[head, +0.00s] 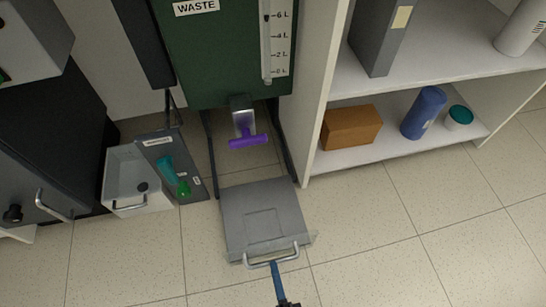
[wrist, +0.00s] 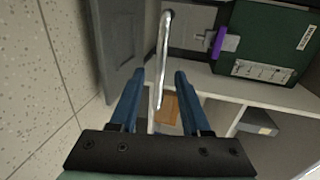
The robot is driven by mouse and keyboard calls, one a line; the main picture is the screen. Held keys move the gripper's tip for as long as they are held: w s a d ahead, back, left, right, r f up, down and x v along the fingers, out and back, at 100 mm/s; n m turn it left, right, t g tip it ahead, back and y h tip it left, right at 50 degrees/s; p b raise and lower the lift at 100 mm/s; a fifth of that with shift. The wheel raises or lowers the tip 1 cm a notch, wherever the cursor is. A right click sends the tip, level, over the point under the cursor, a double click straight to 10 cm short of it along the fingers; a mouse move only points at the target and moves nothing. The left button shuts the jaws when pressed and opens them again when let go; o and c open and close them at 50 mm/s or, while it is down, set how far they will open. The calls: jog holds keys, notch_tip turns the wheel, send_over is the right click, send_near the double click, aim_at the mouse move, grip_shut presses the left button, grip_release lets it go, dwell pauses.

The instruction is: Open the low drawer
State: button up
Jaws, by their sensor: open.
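A grey flat-topped low drawer (head: 262,205) lies near the floor in front of the green waste tank's frame legs. A silver bar handle (head: 285,256) runs along its front edge; it also shows in the wrist view (wrist: 165,50). My gripper (head: 273,264) is at this handle, reaching in from the bottom of the head view. In the wrist view my two blue fingers (wrist: 160,76) are apart, with the handle bar passing between them in the picture. I cannot tell whether either finger touches it. The inside of the drawer is not visible.
A green waste tank (head: 225,60) hangs above, with a purple-handled valve (head: 248,141) below it. A white shelf (head: 400,155) stands right. Floor (head: 375,255) at the lower right is clear.

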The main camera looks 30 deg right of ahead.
jog(key=p+v, duration=0.2)
jog(key=v, duration=0.7)
